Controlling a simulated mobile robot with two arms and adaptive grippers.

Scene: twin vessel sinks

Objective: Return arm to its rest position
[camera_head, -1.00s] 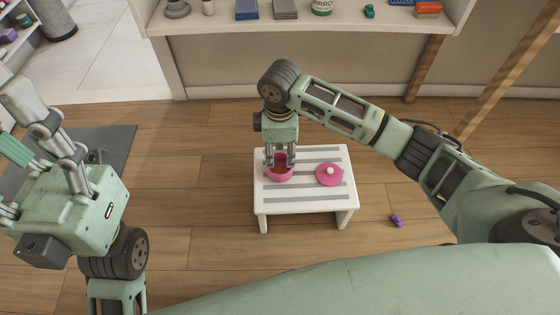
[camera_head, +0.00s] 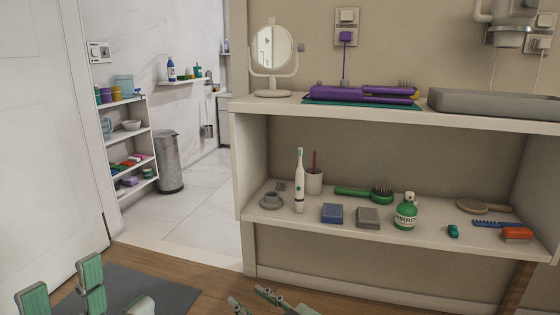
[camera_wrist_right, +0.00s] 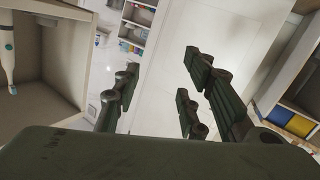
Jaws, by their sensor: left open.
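My left gripper (camera_head: 62,288) shows at the bottom left corner of the head view, its green-padded fingertips spread apart with nothing seen between them. The tips of my right gripper (camera_head: 254,301) just reach into the bottom edge, in front of the shelf unit; the rest of that arm is out of view.
A shelf unit (camera_head: 243,180) fills the right, holding an electric toothbrush (camera_head: 299,182), a green bottle (camera_head: 405,213) and a mirror (camera_head: 272,48). A grey bin (camera_head: 168,165) stands by a small shelf at the back left. A dark mat (camera_head: 160,290) lies on the floor.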

